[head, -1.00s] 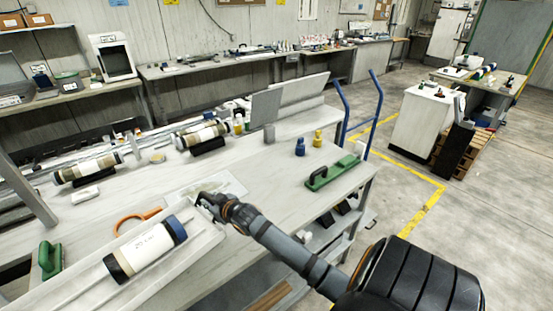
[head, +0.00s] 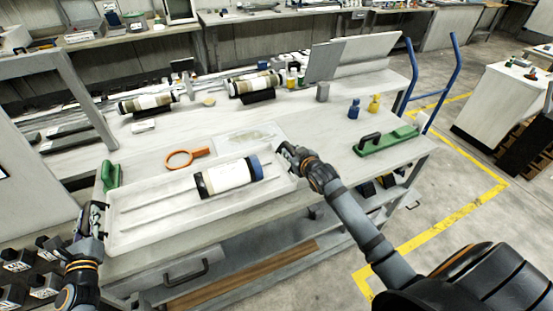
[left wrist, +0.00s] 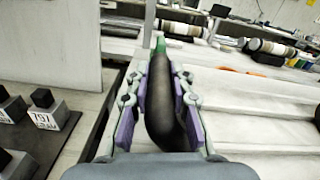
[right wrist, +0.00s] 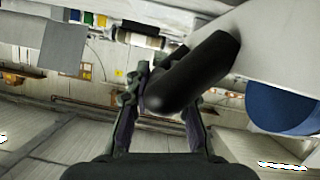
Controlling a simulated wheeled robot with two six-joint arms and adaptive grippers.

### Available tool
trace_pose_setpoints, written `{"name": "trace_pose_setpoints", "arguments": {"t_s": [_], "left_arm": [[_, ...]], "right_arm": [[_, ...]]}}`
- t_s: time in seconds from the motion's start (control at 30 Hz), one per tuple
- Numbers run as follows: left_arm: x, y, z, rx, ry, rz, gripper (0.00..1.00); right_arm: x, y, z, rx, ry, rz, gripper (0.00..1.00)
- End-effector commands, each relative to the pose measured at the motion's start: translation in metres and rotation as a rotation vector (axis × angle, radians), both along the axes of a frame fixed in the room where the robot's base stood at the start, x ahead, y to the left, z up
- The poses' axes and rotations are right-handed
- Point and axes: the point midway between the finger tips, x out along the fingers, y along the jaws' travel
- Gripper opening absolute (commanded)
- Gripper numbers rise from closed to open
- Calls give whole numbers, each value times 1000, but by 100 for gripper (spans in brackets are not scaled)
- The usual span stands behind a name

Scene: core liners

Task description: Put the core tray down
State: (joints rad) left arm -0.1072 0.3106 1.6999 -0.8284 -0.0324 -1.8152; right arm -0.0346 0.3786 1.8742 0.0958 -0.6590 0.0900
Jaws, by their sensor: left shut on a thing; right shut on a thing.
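The core tray (head: 140,230) is long and white, with grooves, and lies across the front of the light workbench in the head view. I cannot tell whether its underside touches the bench. A white core liner (head: 228,176) with a black band and a blue end cap lies in it. My left gripper (head: 97,218) is shut on the tray's black left handle (left wrist: 164,108) at the tray's left end. My right gripper (head: 285,152) is shut on the black right handle (right wrist: 195,75) at the other end. The blue cap (right wrist: 285,108) shows in the right wrist view.
An orange ring-shaped tool (head: 182,159) and a green-handled tool (head: 110,175) lie close behind the tray. Two striped cores (head: 148,102) rest on black cradles further back. A green block (head: 386,140) and blue and yellow bottles (head: 354,108) stand at right.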

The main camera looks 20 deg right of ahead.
Motion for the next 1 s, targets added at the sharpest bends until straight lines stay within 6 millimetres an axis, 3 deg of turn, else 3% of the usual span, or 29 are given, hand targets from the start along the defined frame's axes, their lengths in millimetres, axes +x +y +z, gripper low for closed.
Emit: {"name": "trace_pose_setpoints", "arguments": {"t_s": [0.37,0.93,0.97,1.0], "left_arm": [[0,0,-7,1,-3,1,0],[0,0,-48,1,-3,1,0],[0,1,-50,1,3,3,23],[0,1,-47,1,2,2,28]], "right_arm": [[1,0,-5,-3,-8,2,0],[1,0,-47,-3,-8,2,0],[0,0,-49,-2,-1,0,23],[0,0,-46,-2,-1,0,28]]}}
